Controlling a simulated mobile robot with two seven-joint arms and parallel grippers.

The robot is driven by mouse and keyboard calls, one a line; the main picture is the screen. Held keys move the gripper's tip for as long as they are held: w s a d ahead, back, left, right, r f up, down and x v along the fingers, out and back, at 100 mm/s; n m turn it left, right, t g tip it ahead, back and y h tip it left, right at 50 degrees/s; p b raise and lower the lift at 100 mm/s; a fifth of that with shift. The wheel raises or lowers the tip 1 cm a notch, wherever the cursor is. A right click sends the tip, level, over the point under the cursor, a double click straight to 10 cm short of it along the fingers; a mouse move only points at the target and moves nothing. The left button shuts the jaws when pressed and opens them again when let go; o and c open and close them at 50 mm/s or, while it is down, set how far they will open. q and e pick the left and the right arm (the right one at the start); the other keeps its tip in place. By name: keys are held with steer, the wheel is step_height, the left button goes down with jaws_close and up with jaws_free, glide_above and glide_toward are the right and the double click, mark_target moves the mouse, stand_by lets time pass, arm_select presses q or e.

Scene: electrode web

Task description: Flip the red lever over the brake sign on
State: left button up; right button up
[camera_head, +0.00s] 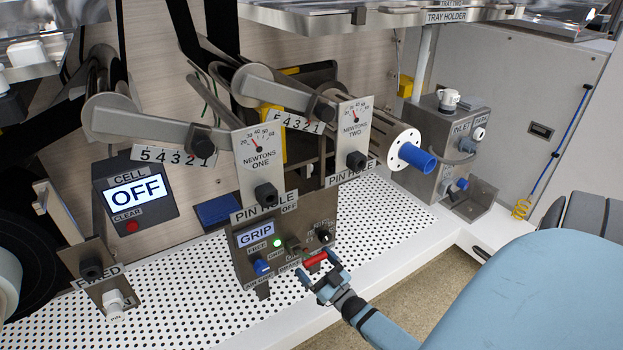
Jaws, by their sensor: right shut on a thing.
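The red lever (315,260) sticks out of the lower right of the grey control box (242,268), which carries a GRIP display (255,235) and a lit green lamp (277,241). My right gripper (322,273) reaches in from the lower right and is shut on the red lever. The fingers hide part of the lever and the panel behind it. A small sign beside the lever is too small to read surely. My left gripper is not in view.
A blue knob (261,267) and a black knob (325,236) sit close to the lever on the same box. Two NEWTONS gauges (257,160) stand above. A cell display (137,193) reads OFF. The perforated deck (400,225) is bare to the right.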

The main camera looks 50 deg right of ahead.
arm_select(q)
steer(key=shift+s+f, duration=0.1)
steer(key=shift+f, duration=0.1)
arm_select(e)
steer(key=shift+a+f, duration=0.1)
steer(key=shift+f, duration=0.25)
steer(key=shift+c, duration=0.5)
jaws_close()
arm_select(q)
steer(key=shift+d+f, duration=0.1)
arm_select(e)
steer(key=shift+a+r, duration=0.15)
steer(key=shift+r, duration=0.05)
steer(key=shift+o, duration=2)
jaws_free()
steer(key=shift+r, duration=0.1)
steer(key=o, duration=0.6)
steer(key=shift+s, duration=0.1)
